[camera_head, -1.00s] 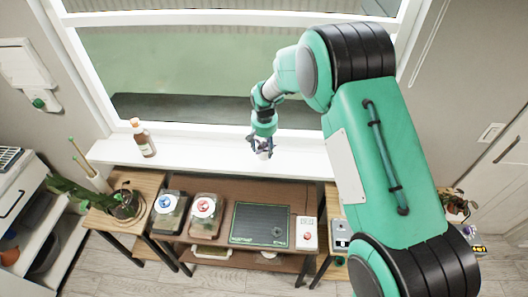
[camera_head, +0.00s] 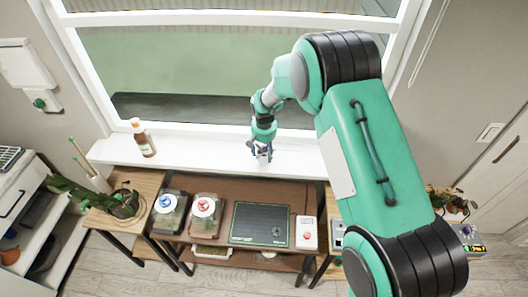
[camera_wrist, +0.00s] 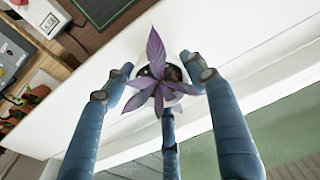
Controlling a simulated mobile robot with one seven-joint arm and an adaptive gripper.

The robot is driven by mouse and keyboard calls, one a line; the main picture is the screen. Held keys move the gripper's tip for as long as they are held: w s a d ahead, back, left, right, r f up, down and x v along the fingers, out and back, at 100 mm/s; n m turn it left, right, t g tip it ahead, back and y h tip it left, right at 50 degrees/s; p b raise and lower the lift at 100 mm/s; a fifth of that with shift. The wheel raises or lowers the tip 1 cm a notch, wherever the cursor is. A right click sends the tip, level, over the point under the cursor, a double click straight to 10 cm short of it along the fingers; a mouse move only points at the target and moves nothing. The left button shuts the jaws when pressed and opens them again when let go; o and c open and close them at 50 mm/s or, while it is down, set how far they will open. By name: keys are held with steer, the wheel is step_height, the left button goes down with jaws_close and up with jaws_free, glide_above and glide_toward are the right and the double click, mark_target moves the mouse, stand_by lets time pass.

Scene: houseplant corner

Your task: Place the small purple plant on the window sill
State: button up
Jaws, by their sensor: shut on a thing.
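The small purple plant (camera_wrist: 155,82), with pointed purple leaves and dark soil in a small white pot, sits between the fingers in the wrist view. My gripper (camera_head: 261,154) is shut on its pot; it also shows in the wrist view (camera_wrist: 160,88). Gripper and plant are over the white window sill (camera_head: 205,152), right of its middle. The sill also fills much of the wrist view (camera_wrist: 235,25). The pot's base is hidden, so I cannot tell whether it touches the sill. In the head view the plant is mostly hidden by the fingers.
A brown bottle (camera_head: 144,142) stands on the sill to the left. The sill between bottle and gripper is clear.

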mark_target(264, 155)
steer(key=shift+f, duration=0.1)
steer(key=o, duration=1.4)
steer(key=shift+c, duration=0.2)
step_height(264, 155, up, 12)
steer(key=s, duration=0.1)
steer(key=shift+s, duration=0.15)
steer(key=shift+d, duration=0.1)
